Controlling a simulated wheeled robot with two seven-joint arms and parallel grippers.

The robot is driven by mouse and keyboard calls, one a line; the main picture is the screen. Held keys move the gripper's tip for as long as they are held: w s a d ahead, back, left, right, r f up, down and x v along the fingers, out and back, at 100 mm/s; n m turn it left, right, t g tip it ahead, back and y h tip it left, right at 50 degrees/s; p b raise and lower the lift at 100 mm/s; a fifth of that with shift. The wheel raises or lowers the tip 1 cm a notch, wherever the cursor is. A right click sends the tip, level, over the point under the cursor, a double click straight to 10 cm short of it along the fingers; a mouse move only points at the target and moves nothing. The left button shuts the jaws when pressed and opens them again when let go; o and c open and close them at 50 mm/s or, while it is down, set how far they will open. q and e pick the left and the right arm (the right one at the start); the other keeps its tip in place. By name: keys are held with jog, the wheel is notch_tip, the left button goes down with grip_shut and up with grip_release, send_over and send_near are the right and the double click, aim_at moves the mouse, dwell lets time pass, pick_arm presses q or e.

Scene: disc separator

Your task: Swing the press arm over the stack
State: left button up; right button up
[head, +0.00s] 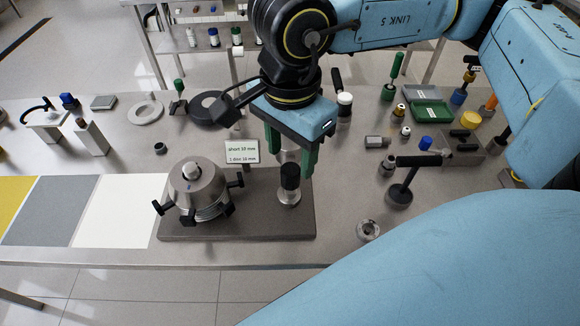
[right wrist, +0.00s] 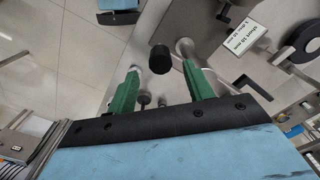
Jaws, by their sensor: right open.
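A dark base plate (head: 245,222) on the bench bears a domed metal unit (head: 198,185) with several black-ended clamps around it. To its right stands a metal post with a black cylindrical knob (head: 290,177); the knob also shows in the right wrist view (right wrist: 160,59). I cannot tell which part is the press arm, and no separate stack is visible. My right gripper (head: 288,160) points down with its green fingers apart, above and around the black knob in the picture; contact is not clear. In the wrist view the knob lies beyond the fingertips. My left gripper is not in view.
A small sign (head: 242,152) stands behind the base plate. Yellow, grey and white mats (head: 112,212) lie at left. A black-handled tool (head: 402,180) and a metal ring (head: 368,230) are to the right. A green case (head: 425,112) and small parts crowd the back right.

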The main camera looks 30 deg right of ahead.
aim_at(290, 169)
notch_tip(290, 169, down, 5)
jog(key=shift+f, duration=0.1)
dwell(0.3)
grip_shut()
